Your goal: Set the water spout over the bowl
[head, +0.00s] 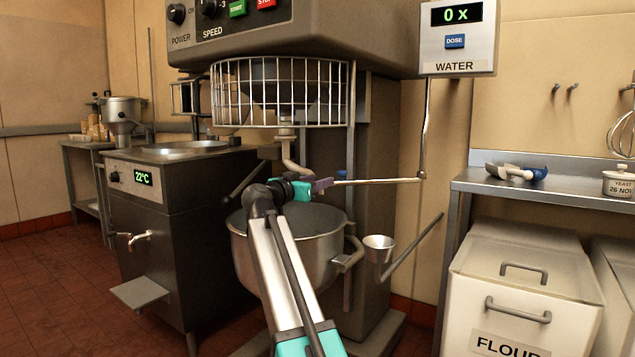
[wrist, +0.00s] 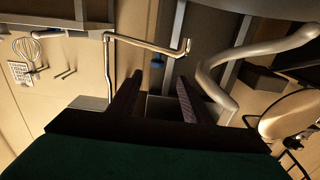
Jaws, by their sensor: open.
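The water spout is a thin metal pipe (head: 380,181) that drops from the water unit (head: 457,40), bends at an elbow and runs left, ending near my gripper. The steel mixer bowl (head: 290,250) stands below and to the left. I cannot tell whether the spout's end lies over the bowl's rim. My gripper (head: 321,184) is open above the bowl's right part. In the wrist view, the spout (wrist: 145,44) with its bent tip lies beyond my two dark fingers (wrist: 156,85), not between them. Whether a finger touches the pipe is unclear.
The wire guard (head: 280,95) hangs above the bowl. A curved mixer hook (head: 294,160) hangs there too, close on the right in the wrist view (wrist: 212,85). A steel shelf (head: 560,190) stands farther right.

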